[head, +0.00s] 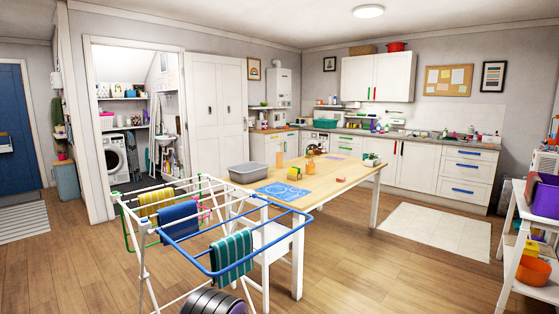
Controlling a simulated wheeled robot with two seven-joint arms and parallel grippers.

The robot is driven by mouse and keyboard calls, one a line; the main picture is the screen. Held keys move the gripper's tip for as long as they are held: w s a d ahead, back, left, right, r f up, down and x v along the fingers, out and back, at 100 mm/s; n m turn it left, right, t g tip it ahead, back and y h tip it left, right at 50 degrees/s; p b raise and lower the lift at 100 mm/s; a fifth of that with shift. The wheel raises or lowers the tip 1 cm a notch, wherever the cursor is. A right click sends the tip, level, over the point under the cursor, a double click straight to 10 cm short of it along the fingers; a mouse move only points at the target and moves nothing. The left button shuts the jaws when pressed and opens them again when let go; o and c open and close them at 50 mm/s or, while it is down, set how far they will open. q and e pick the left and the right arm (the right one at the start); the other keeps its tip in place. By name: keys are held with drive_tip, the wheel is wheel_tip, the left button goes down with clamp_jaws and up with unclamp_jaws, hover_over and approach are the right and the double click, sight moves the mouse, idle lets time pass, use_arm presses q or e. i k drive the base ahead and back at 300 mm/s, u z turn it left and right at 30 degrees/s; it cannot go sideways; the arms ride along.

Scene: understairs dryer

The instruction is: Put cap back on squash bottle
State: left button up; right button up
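A small orange bottle-like object (310,164) stands on the wooden table (335,174), around the middle of its top. It may be the squash bottle, but it is too small to tell. I cannot make out a cap on it or a loose cap near it.
A drying rack (213,268) with towels stands in front of the table's left side. A grey basin (249,172), a blue mat (284,190) and small items are on the table. A white shelf unit (515,240) stands at right. The floor (375,275) right of the table is clear.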

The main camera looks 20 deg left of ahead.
sight(278, 151)
drive_tip(key=u, duration=2.45)
drive_tip(key=i, duration=6.65)
drive_tip(key=z, duration=1.75)
